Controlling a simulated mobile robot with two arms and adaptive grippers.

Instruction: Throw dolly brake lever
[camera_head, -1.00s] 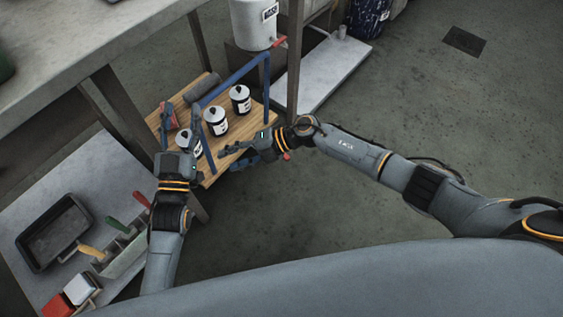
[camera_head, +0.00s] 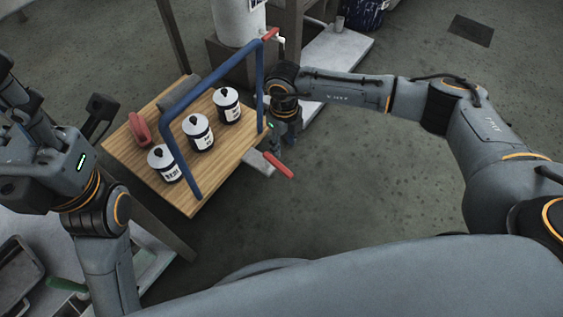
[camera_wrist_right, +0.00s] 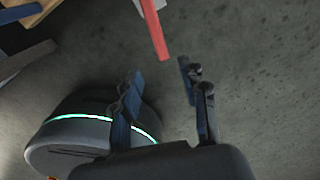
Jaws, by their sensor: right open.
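The brake lever, a red handle (camera_head: 278,165) on a pale metal arm, sticks out low at the dolly's near right corner. In the right wrist view the red lever (camera_wrist_right: 155,35) comes down from the top, its free end just ahead of my fingertips. The dolly (camera_head: 215,170) has a wooden deck and a blue push frame. My right gripper (camera_head: 288,128) points down beside the deck's right edge; its fingers are largely hidden in the head view. In the right wrist view it is open and empty (camera_wrist_right: 160,73). My left gripper (camera_head: 35,125) is at the left edge, partly cut off.
A white drum with a red-handled tap (camera_head: 270,34) stands behind. The floor (camera_head: 340,200) right of the dolly is clear.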

